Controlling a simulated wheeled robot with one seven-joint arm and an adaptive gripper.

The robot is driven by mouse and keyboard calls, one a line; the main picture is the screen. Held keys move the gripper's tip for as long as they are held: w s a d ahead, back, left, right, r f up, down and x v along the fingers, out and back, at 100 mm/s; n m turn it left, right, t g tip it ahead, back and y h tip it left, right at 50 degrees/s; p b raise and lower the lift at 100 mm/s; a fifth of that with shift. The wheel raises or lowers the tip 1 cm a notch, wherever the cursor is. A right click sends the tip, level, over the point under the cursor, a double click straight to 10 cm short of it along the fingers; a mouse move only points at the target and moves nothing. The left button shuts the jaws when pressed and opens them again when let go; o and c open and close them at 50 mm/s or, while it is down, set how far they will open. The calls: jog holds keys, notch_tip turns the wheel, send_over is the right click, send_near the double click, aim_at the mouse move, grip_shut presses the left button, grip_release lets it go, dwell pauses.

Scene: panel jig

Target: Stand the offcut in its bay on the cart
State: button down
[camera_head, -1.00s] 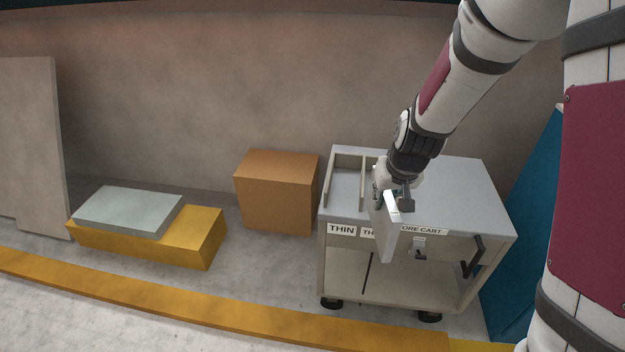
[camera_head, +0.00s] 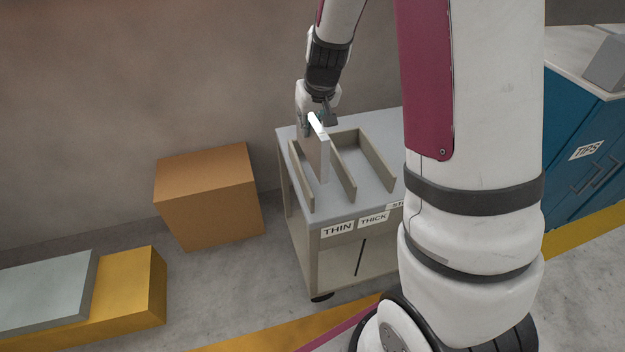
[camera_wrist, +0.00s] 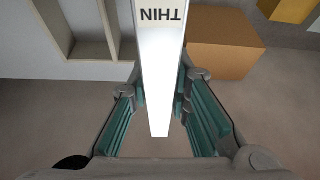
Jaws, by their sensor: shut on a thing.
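The offcut (camera_head: 317,158) is a thin pale panel, held upright in my gripper (camera_head: 317,118). In the wrist view, the offcut's bright edge (camera_wrist: 160,70), marked THIN, runs between the fingers of my gripper (camera_wrist: 160,100). The cart (camera_head: 376,198) has a grey top with upright rails and labels THIN (camera_head: 338,229) and THICK (camera_head: 374,219) on its front. In the head view the offcut overlaps the left bay, between the left rail (camera_head: 300,178) and the middle rail (camera_head: 343,165). I cannot tell whether its lower edge is inside the bay or above it.
An orange-brown box (camera_head: 208,195) stands on the floor left of the cart. A yellow block (camera_head: 140,290) with a grey-green slab (camera_head: 45,290) on it is further left. A teal cabinet (camera_head: 580,140) labelled TIPS is at right. My arm hides the cart's right side.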

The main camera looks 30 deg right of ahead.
jog(key=w+d+f+b, duration=0.1)
jog(key=d+f, duration=0.2)
jog(key=f, duration=0.7)
jog(key=shift+w+d+f+m, duration=0.3)
jog(key=shift+d, duration=0.1)
jog(key=shift+b, duration=0.3)
jog(key=shift+f, duration=0.15)
jog(key=c, duration=1.5)
grip_release()
